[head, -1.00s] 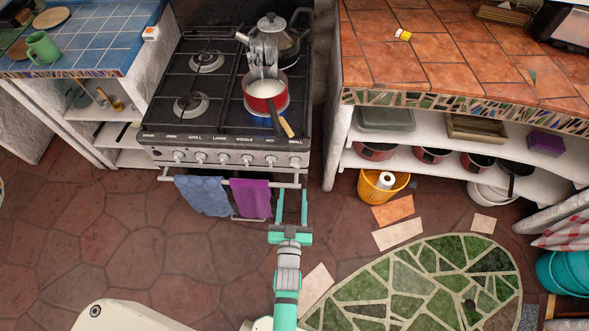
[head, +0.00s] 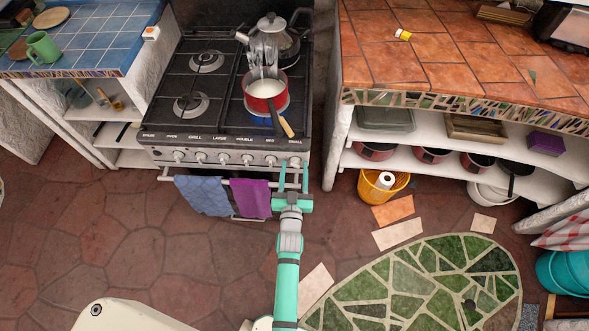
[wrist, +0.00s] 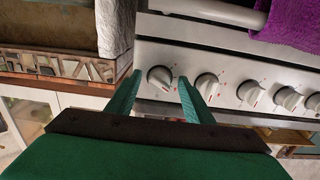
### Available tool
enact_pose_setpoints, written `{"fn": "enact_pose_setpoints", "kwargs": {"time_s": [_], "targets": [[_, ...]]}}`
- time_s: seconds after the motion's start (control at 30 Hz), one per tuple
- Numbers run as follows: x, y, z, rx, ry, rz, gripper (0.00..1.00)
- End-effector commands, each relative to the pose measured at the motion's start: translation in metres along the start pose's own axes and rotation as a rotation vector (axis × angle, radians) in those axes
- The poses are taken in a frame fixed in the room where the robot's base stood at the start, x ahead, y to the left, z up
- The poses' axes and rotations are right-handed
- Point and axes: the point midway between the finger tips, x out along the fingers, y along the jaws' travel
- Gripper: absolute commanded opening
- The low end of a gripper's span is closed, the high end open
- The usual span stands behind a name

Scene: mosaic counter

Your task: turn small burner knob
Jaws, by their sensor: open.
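The small burner knob (head: 295,162) is the rightmost knob on the stove's front panel, below the "SMALL" label. In the wrist view, which is turned over, it is the leftmost knob (wrist: 160,78), white and round with a grip bar. My gripper (head: 294,172) is open, its teal fingers pointing at the panel. In the wrist view the gripper (wrist: 160,80) has one finger on each side of the small burner knob, with gaps visible. I cannot tell how far the fingertips are from the panel. Nothing is held.
Several other knobs (wrist: 250,94) run along the panel beside it. A towel rail with blue (head: 203,195) and purple (head: 251,197) towels lies below. A red pot (head: 264,92) of white liquid and a kettle (head: 276,38) stand on the stove. A shelved counter (head: 440,108) is at right.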

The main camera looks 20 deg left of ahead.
Motion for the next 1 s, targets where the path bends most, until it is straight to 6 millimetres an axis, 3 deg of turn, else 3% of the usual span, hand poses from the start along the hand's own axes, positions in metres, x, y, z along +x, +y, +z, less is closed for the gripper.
{"fn": "enact_pose_setpoints", "kwargs": {"time_s": [0.13, 0.3, 0.67, 1.0], "targets": [[-0.0002, 0.0, 0.0, 0.0, 0.0, 0.0, 0.45], [-0.0003, 0.0, 0.0, 0.0, 0.0, 0.0, 0.06], [-0.0004, -0.0003, -0.0001, 0.042, 0.0, 0.0, 0.06], [-0.0005, -0.0012, -0.0002, 0.27, 0.0, -0.001, 0.06]]}}
